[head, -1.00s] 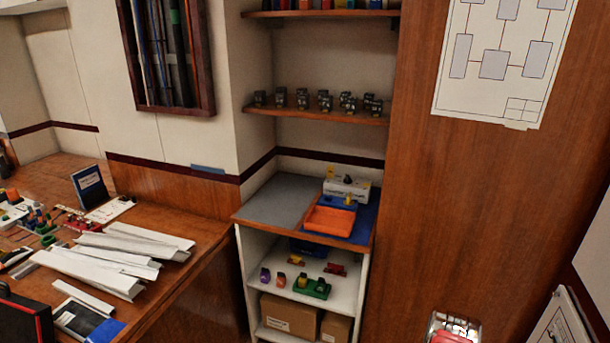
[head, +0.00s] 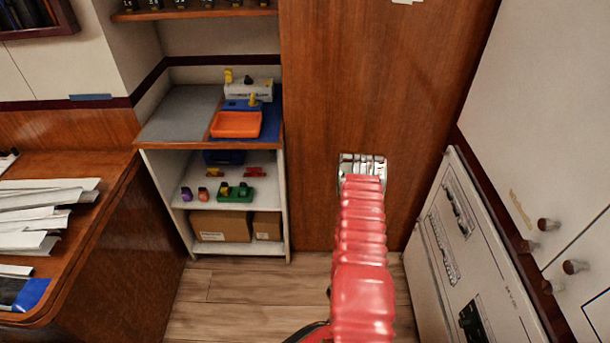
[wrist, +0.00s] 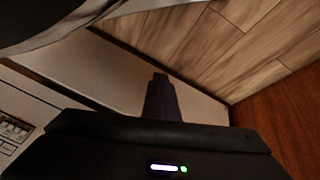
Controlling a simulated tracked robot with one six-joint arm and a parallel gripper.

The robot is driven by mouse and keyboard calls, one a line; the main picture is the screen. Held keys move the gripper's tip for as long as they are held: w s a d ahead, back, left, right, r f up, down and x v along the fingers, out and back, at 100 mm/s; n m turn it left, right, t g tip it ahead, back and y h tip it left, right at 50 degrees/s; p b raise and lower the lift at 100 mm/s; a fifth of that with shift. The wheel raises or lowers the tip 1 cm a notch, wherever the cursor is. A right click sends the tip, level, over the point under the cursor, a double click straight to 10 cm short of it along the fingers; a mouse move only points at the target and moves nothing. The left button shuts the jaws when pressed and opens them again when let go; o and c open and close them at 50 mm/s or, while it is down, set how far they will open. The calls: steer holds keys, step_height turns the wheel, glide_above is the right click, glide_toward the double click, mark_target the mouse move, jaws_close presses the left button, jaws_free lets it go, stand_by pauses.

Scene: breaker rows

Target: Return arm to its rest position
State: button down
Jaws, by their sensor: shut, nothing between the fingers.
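My arm, red and segmented, reaches up from the bottom of the head view and ends in a silvery part in front of the wooden wall panel. I cannot make out the fingers in the head view. In the wrist view my gripper (wrist: 161,78) is dark, with its fingers together and nothing between them. It points over a pale panel edge, with the wooden floor beyond.
A white cabinet with breaker rows (head: 470,255) stands to the right of my arm. A white shelf unit (head: 273,180) holds an orange tray (head: 236,124) and small coloured parts. A wooden desk (head: 95,235) is at left. Plank floor (head: 240,300) between is clear.

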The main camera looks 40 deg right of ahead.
steer(key=w+a+r+n+t+y, duration=0.2)
steer(key=w+a+r, duration=0.1)
steer(key=w+r, duration=0.3)
steer(key=w+a+r+n+t+y, duration=0.1)
steer(key=w+a+r+n, duration=0.15)
steer(key=w+r, duration=0.45)
steer(key=w+a+r+n+y, duration=0.1)
steer(key=w+a+r+n, duration=0.1)
steer(key=w+a+r, duration=0.3)
steer(key=w+a+r+n+y, duration=0.1)
steer(key=w+r+n, duration=0.2)
steer(key=r, duration=0.4)
steer(key=s+a+r+n+t, duration=0.2)
steer(key=a+r+n, duration=0.2)
steer(key=r, duration=0.9)
steer(key=s+a+r+n+t+h, duration=0.1)
steer(key=a+r+n, duration=0.3)
steer(key=r, duration=0.9)
steer(key=s+a+r+n+t, duration=0.3)
steer(key=a+r, duration=0.6)
steer(key=r, duration=0.5)
steer(key=shift+s+n, duration=0.2)
steer(key=shift+n, duration=0.45)
steer(key=shift+a, duration=0.1)
